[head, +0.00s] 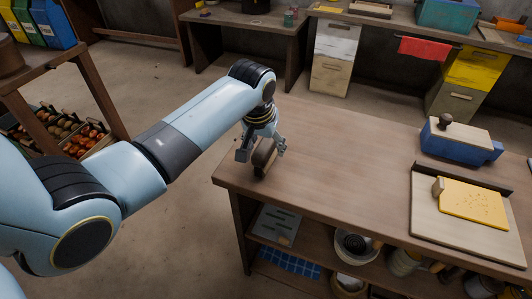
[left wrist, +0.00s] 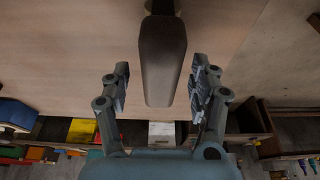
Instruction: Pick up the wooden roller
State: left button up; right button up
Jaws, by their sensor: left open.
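The wooden roller (head: 264,157) is a dark brown, rounded piece at the left end of the workbench. In the left wrist view the roller (left wrist: 162,62) runs lengthwise between the fingers, with a narrow dark handle at the top edge of the picture. My left gripper (head: 262,152) is open over it, with one finger on each side. In the left wrist view a gap shows between the roller and each finger of the gripper (left wrist: 160,75). My right gripper is not in view.
The workbench (head: 330,165) is clear right of the roller. Further right are a blue box (head: 455,145) with a knobbed lid and a tray (head: 423,220) holding a yellow sheet (head: 475,203). A shelf below holds pots. A crate (head: 88,140) stands at left.

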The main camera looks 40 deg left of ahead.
pick_arm(q)
jog(key=x, duration=0.4)
jog(key=shift+f, duration=0.25)
jog(key=shift+c, duration=0.4)
grip_shut()
